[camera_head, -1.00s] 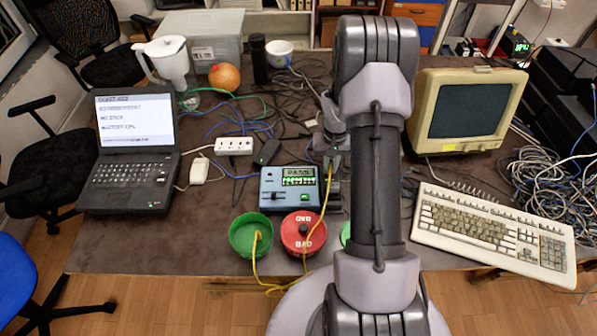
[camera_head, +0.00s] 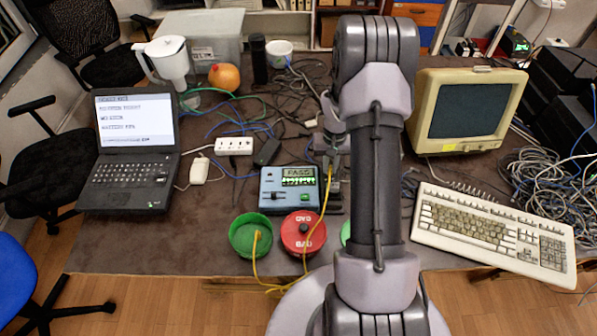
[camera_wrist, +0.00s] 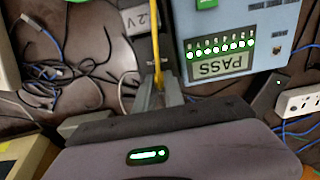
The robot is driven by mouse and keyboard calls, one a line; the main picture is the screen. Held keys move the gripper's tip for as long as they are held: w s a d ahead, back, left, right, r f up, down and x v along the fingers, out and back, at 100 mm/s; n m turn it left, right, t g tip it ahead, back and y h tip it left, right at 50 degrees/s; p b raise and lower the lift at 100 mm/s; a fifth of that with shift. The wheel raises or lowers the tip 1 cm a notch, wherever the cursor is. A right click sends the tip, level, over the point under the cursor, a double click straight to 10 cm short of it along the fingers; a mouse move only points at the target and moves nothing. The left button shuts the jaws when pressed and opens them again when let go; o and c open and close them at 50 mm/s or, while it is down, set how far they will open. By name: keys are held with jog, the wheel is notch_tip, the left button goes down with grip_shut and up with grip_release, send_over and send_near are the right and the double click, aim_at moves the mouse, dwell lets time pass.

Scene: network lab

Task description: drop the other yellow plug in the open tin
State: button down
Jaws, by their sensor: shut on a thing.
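My gripper (camera_head: 332,166) is shut on the yellow plug at the upper end of a yellow cable (camera_head: 326,190), beside the right side of the blue tester (camera_head: 272,188). The fingers hide the plug; I cannot tell whether it touches the tester.
A closed red tin (camera_head: 303,246) stands right of the open tin, and the cable passes over it. Part of another green thing (camera_head: 345,233) shows beside my arm. A power strip (camera_head: 234,146), laptop (camera_head: 127,170) and keyboard (camera_head: 490,232) lie around. Table left of the open tin is clear.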

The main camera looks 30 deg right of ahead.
jog(key=shift+r, duration=0.2)
jog(key=shift+r+p, duration=1.45)
jog(key=shift+r, duration=0.6)
